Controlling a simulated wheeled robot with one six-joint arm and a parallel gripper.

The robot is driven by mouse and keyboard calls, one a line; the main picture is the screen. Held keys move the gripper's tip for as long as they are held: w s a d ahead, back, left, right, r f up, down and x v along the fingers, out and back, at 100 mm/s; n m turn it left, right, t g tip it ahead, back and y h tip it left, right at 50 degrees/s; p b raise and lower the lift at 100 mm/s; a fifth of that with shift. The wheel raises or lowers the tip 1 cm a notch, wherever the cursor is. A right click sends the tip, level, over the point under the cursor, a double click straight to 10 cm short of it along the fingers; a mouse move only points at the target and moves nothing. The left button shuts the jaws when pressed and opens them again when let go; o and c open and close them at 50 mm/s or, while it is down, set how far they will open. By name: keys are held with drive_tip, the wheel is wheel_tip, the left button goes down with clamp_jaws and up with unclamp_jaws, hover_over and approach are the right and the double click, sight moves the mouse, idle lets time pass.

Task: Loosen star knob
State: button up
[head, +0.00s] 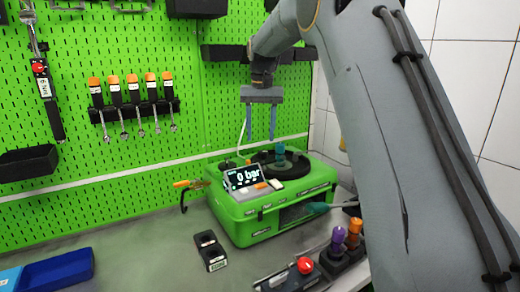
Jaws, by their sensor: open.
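My gripper (261,136) points down with its two blue-grey fingers apart and nothing between them. It is above and slightly left of a round black part (262,168) on top of the green pump case (270,213). A teal upright piece (281,153) stands at this black part, just right of the fingers. I cannot tell for sure which part is the star knob. The fingers look apart from the case. A display reading "0 bar" (244,178) sits at the front left of the case top.
A red-knobbed device (304,266) and pieces with purple and orange tops (338,238) stand in front. Blue bins (57,272) lie at the lower left. Several orange-handled tools (132,88) hang on the green pegboard.

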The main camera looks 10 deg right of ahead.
sight(263, 152)
drive_tip(key=shift+w+d+r, duration=0.5)
drive_tip(key=shift+w, duration=0.2)
drive_tip(key=shift+d+f, duration=0.1)
drive_tip(key=shift+f+p, duration=1.5)
drive_tip(key=shift+f, duration=2.2)
drive_tip(key=c, duration=1)
